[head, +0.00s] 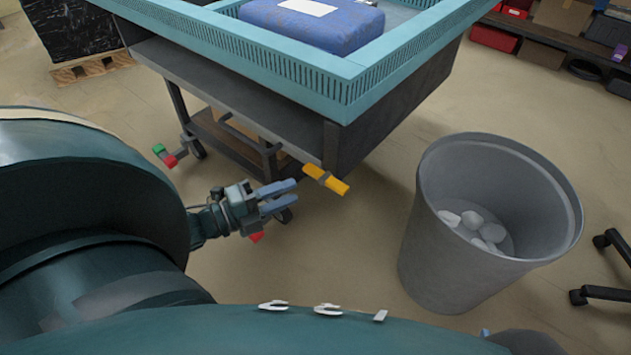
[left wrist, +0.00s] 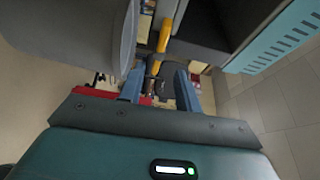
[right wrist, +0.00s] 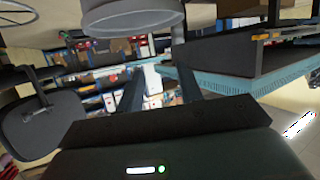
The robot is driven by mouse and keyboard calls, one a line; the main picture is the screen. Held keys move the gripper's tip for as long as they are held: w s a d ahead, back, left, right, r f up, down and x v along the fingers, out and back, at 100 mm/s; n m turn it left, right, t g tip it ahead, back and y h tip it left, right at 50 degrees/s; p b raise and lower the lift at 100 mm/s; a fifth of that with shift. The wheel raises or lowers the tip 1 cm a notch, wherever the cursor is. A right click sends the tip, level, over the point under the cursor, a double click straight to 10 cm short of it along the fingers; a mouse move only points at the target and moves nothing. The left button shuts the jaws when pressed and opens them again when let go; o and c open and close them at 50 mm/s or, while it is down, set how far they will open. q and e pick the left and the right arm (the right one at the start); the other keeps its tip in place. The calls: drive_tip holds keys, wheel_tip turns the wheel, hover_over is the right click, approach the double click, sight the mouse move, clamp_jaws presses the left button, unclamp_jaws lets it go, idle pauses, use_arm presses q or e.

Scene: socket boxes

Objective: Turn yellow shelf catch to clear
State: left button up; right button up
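The yellow shelf catch (head: 326,179) is a short yellow bar on a dark mount at the near corner of the cart, under its shelf. In the left wrist view the catch (left wrist: 164,36) shows ahead, between and beyond the fingertips. My left gripper (head: 278,197) is open and empty, with blue fingers pointing toward the catch from its left. A gap separates the fingers from the catch. My right gripper is not seen in the head view. In the right wrist view its two dark fingers (right wrist: 157,88) stand apart with nothing between them.
The cart's teal slotted rim (head: 345,85) holds a blue package (head: 312,25). A grey bin (head: 440,240) with white lumps stands right of the catch. Floor between cart and bin is clear.

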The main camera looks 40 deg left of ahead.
sight(320, 181)
use_arm(q)
drive_tip(key=b+x, duration=0.1)
drive_tip(key=x, duration=0.6)
drive_tip(key=shift+c, duration=0.4)
clamp_jaws()
